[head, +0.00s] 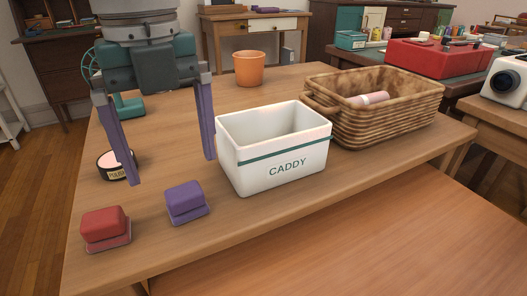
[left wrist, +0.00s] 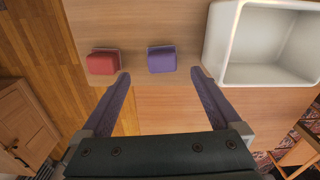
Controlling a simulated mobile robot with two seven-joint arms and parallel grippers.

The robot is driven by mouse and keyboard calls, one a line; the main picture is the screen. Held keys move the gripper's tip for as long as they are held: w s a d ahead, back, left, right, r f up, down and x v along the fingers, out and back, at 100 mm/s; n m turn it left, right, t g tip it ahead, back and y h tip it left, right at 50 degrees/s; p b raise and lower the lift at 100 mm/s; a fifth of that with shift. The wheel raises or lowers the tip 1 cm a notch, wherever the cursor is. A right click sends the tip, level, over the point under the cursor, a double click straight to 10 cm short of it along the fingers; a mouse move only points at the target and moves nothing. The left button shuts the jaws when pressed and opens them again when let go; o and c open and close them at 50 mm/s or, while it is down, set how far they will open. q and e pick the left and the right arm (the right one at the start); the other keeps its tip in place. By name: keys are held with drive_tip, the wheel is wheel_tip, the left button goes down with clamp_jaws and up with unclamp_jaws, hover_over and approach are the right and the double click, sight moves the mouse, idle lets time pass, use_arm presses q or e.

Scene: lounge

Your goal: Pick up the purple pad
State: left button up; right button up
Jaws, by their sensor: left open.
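The purple pad (head: 186,202) is a small block on a wider base, near the front edge of the wooden table. It also shows in the left wrist view (left wrist: 162,59), ahead of and between my fingertips. My left gripper (head: 172,171) is open and empty above the table, with its two purple fingers pointing down, wide apart. In the head view the fingertips appear above and behind the pad, not touching it. The left wrist view shows both fingers (left wrist: 159,76) spread. My right gripper is not in view.
A similar red pad (head: 105,228) sits left of the purple one. The white caddy (head: 273,168) stands close on the right, with a wicker basket (head: 390,128) behind it. A round labelled tin (head: 116,173) and an orange pot (head: 249,70) also stand on the table (head: 250,215).

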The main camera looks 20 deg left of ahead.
sight(182, 189)
use_arm(q)
drive_tip(key=f+b, duration=0.1)
drive_tip(key=f, duration=0.2)
drive_tip(key=f+b, duration=0.2)
drive_tip(key=f, duration=0.2)
drive_tip(key=shift+w, duration=0.2)
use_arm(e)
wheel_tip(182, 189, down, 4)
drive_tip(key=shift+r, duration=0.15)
use_arm(q)
drive_tip(key=shift+r, duration=0.15)
drive_tip(key=shift+c, duration=0.2)
drive_tip(key=shift+c, duration=0.7)
drive_tip(key=c, duration=1.3)
drive_tip(key=shift+o, duration=0.2)
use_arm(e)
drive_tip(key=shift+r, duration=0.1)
use_arm(q)
wheel_tip(182, 189, up, 20)
drive_tip(key=p, duration=0.7)
drive_tip(key=shift+p, duration=0.4)
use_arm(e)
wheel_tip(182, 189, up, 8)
